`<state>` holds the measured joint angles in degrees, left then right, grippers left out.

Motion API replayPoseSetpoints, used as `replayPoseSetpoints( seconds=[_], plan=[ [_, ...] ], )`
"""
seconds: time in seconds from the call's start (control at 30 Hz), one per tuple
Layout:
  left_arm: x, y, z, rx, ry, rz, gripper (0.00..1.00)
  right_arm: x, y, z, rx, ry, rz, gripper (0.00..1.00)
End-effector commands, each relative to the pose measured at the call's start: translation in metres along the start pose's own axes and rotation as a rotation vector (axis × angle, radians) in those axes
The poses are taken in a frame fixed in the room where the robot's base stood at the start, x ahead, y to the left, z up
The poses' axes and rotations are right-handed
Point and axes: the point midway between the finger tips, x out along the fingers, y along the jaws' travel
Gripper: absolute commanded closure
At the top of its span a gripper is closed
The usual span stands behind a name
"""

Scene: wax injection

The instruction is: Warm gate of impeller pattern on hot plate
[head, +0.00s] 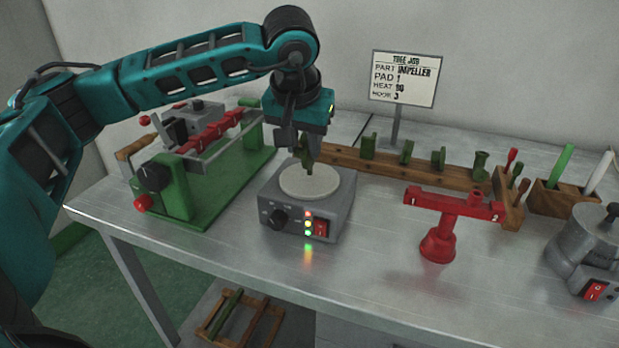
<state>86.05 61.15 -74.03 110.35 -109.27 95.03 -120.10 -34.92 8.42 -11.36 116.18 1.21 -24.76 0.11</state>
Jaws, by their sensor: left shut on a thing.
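The hot plate (300,205) is a grey box with a round pale top (322,184), a black knob and a red switch. Its small lights are lit on the front. My left gripper (308,150) points down over the plate, shut on a small dark green wax piece, the impeller pattern (308,163). The pattern's lower end is at or just above the pale top; I cannot tell if it touches. The job sign (403,79) behind reads part impeller, pad 1, heat 10, hook 3. My right gripper is not in view.
A green wax injector (180,190) stands left of the plate. A wooden rack (385,171) with several green patterns runs behind. A red numbered stand (440,235) is at the right, with a tool block (508,198) and a grey device (585,250) beyond. The front table is clear.

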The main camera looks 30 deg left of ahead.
Motion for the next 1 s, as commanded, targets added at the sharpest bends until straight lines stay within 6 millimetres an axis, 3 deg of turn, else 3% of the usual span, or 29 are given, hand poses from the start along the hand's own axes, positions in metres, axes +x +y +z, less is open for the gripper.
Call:
replayPoseSetpoints(
  seconds=[1.0],
  plan=[
    [0.0077,0.0006,0.0033,0.0,0.0,0.0,1.0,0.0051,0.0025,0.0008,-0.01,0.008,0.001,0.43]
  ],
)
